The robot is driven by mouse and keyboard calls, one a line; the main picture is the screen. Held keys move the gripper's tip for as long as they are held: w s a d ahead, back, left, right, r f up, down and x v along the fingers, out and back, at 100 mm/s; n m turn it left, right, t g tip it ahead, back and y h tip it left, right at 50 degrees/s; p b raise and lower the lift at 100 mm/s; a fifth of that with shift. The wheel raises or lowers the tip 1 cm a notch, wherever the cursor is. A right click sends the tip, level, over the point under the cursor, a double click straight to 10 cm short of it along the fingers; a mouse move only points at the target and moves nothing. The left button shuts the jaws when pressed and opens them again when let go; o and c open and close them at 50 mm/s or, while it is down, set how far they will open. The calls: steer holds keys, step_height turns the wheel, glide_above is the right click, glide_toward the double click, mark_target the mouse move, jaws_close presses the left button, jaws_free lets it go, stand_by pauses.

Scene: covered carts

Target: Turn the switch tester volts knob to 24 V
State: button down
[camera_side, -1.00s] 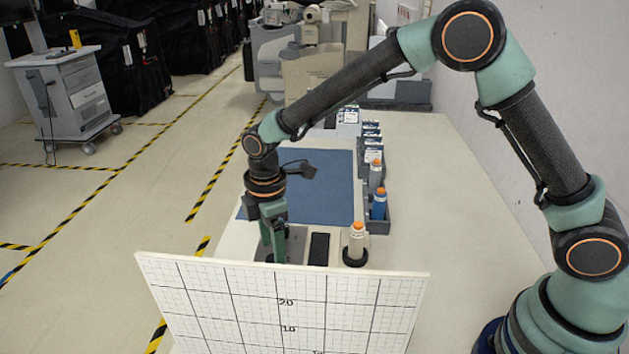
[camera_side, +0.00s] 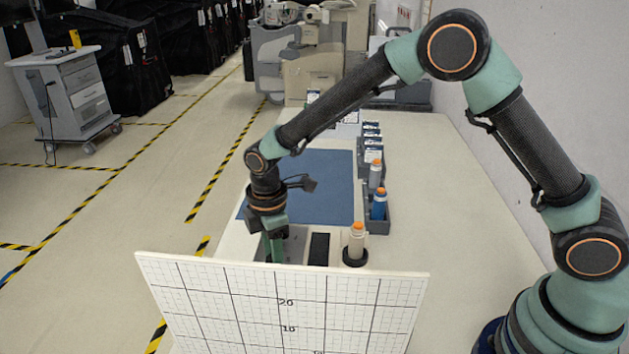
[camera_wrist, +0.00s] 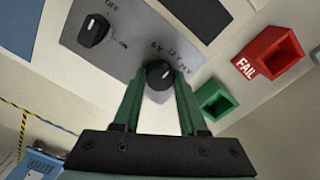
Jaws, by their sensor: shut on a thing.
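The volts knob (camera_wrist: 158,76) is a black round knob with a white pointer mark on the grey switch tester panel (camera_wrist: 121,58). Labels 6V, 12V and 24V curve above and right of it in the wrist view. Its mark leans to the upper right; I cannot tell exactly which label it meets. My gripper (camera_wrist: 157,78) is shut on this knob, with a green finger on each side. In the side view my gripper (camera_side: 274,247) points down at the grey panel (camera_side: 296,243), its tips and the knob hidden behind the grid board. A second black knob (camera_wrist: 93,31) sits by OFF and ON labels.
A red FAIL bin (camera_wrist: 270,56) and a green bin (camera_wrist: 215,101) lie right of the panel in the wrist view. A white grid board (camera_side: 285,305) stands in front. An orange-capped bottle (camera_side: 356,240) stands to the right, and a blue mat (camera_side: 320,185) lies behind.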

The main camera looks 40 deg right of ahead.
steer(key=shift+m, duration=0.3)
steer(key=m, duration=0.3)
steer(key=shift+m, duration=2.6)
steer(key=shift+c, duration=2.2)
jaws_free()
steer(key=shift+r, duration=0.15)
